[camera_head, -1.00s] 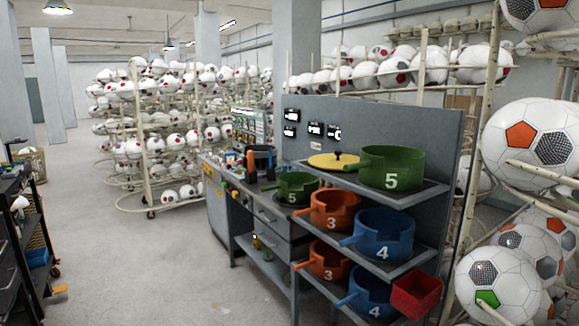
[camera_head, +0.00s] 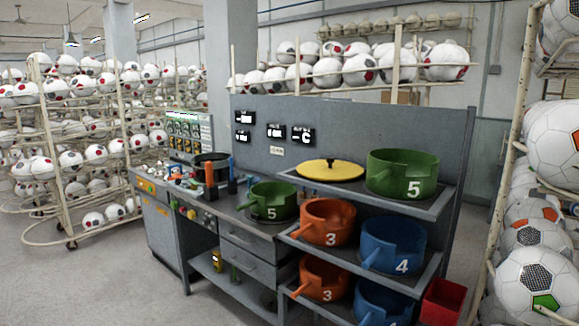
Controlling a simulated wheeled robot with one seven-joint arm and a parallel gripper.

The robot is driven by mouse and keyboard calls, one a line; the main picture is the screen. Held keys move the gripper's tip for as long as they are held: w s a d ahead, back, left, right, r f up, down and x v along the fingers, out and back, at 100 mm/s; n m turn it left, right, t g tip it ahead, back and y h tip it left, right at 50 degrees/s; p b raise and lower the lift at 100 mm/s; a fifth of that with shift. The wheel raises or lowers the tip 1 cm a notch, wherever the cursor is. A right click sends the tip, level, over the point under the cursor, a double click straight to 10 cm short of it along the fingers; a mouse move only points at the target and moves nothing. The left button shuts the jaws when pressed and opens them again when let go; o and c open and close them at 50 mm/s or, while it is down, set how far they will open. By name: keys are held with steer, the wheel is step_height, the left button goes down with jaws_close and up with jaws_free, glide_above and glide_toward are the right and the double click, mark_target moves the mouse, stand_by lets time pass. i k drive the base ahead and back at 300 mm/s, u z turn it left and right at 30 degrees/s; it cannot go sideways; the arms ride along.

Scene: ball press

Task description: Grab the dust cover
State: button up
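A round yellow lid with a dark knob (camera_head: 331,170), the only cover-like thing in view, lies on the top shelf (camera_head: 290,177) of the grey workstation. I cannot tell for sure that it is the dust cover. It sits just left of the green pot numbered 5 (camera_head: 402,174). A second green pot numbered 5 (camera_head: 272,201) stands on the worktop, lower left of the lid. My gripper is not in view.
Orange pots numbered 3 (camera_head: 327,222) and blue pots numbered 4 (camera_head: 391,246) fill the lower shelves. A red bin (camera_head: 441,301) hangs at lower right. Ball racks (camera_head: 40,140) stand on both sides. Open floor (camera_head: 95,285) lies at the front left.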

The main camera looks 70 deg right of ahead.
mark_target(328, 169)
steer(key=z, duration=0.3)
steer(key=i, duration=1.65)
steer(key=z, duration=1.65)
steer(key=i, duration=0.95)
steer(key=z, duration=0.95)
